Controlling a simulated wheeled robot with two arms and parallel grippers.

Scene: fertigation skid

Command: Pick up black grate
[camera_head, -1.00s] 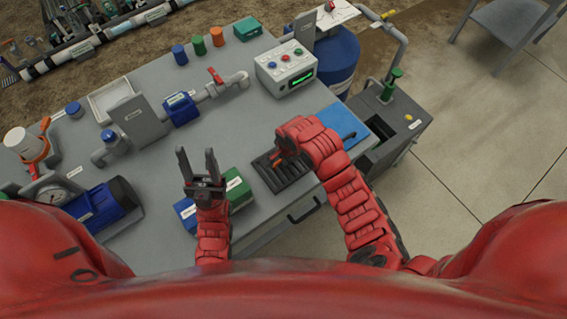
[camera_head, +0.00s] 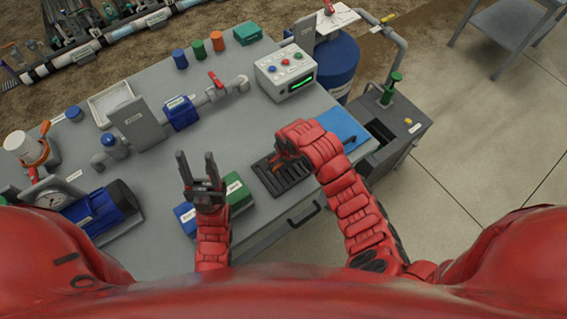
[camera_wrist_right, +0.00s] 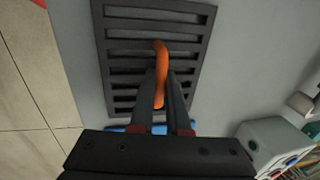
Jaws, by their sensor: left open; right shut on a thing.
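The black grate (camera_head: 289,178) lies on the grey bench top near its front edge. In the right wrist view the slotted grate (camera_wrist_right: 121,49) fills the upper middle, with an orange handle (camera_wrist_right: 161,52) standing up along its centre. My right gripper (camera_wrist_right: 161,92) is shut on that orange handle, its two fingers on either side of it. In the head view the right hand covers the grate's upper right part. My left gripper (camera_head: 197,170) is open and empty, fingers pointing up, above the green and blue boxes. I cannot tell whether the grate is clear of the bench.
A green box (camera_head: 236,190) and a blue box (camera_head: 186,218) sit left of the grate. A blue mat (camera_head: 343,125) lies to its right. A control box (camera_head: 285,70) with buttons stands behind. Pipes and a blue pump (camera_head: 103,209) occupy the left. Bare bench lies behind the grate.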

